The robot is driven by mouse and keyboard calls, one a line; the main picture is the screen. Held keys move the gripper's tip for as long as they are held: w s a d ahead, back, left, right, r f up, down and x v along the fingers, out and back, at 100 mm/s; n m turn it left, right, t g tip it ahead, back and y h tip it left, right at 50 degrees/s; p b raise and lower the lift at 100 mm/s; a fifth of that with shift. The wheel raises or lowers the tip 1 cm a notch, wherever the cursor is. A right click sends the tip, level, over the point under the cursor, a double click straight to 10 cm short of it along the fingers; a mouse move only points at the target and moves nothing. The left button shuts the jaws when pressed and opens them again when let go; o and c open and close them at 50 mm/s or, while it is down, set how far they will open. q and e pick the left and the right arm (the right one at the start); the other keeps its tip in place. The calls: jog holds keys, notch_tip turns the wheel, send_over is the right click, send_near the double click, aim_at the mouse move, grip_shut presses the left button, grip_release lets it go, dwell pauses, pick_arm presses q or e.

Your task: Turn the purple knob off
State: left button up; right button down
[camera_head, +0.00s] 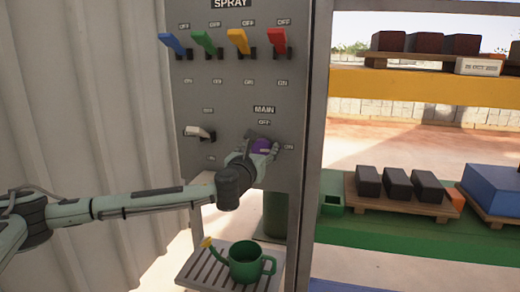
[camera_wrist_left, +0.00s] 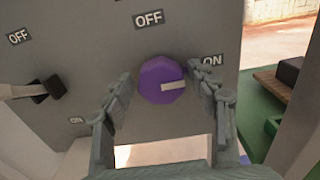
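The purple knob (camera_head: 261,146) is on the grey control panel (camera_head: 230,110), below the MAIN label. In the left wrist view the knob (camera_wrist_left: 162,80) shows between my gripper's fingers. Its pale pointer mark points right, toward the ON label (camera_wrist_left: 212,60). The OFF label (camera_wrist_left: 148,19) is above the knob. My left gripper (camera_head: 262,147) is at the knob with its fingers apart, one on each side; it also shows in the left wrist view (camera_wrist_left: 168,95). I cannot tell whether the fingers touch the knob. My right gripper is not in view.
A white lever (camera_head: 200,132) is left of the knob. Blue, green, yellow and red levers (camera_head: 240,41) line the panel's top. A green watering can (camera_head: 246,262) stands on a slatted stand below. Shelves with dark blocks (camera_head: 397,182) are at right.

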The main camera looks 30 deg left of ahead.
pick_arm(q)
jog(key=c, duration=0.8)
